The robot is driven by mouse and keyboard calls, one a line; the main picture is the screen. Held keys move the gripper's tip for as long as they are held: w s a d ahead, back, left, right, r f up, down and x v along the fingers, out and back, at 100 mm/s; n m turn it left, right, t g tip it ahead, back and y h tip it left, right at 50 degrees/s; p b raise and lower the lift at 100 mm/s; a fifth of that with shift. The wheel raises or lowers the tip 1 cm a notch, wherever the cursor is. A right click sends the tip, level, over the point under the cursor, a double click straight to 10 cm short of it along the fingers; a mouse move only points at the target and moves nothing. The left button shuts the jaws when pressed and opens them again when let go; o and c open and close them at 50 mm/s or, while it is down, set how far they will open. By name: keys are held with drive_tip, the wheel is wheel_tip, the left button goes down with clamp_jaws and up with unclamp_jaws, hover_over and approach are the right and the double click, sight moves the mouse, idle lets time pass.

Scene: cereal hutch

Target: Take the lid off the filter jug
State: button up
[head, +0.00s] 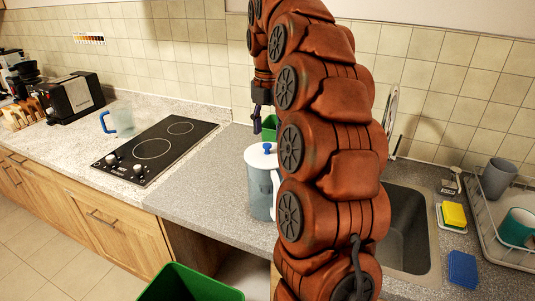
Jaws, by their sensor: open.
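The filter jug (259,192) stands upright on the grey worktop in the middle of the head view, left of my arm. It is clear and greyish, and my arm hides part of its right side. Its white lid (256,161) with a small blue knob is on top. My gripper (257,131) hangs from the arm above and behind the jug in the picture. It is small and dark here, with its fingers pointing down, open, and I see nothing between them. It appears apart from the lid.
A black hob (155,150) and a blue-handled clear jug (122,120) are left. A green object (270,124) stands behind the filter jug. A sink (408,230), yellow sponge (454,215) and dish rack (490,232) are right. A green bin (190,285) stands below the front edge.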

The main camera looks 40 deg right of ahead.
sight(267, 144)
drive_tip(key=shift+w+a+f+p, duration=0.1)
drive_tip(key=shift+a+f+p, duration=0.1)
drive_tip(key=shift+f+p, duration=0.8)
drive_tip(key=shift+f, duration=1.55)
drive_tip(key=shift+c, duration=0.2)
clamp_jaws()
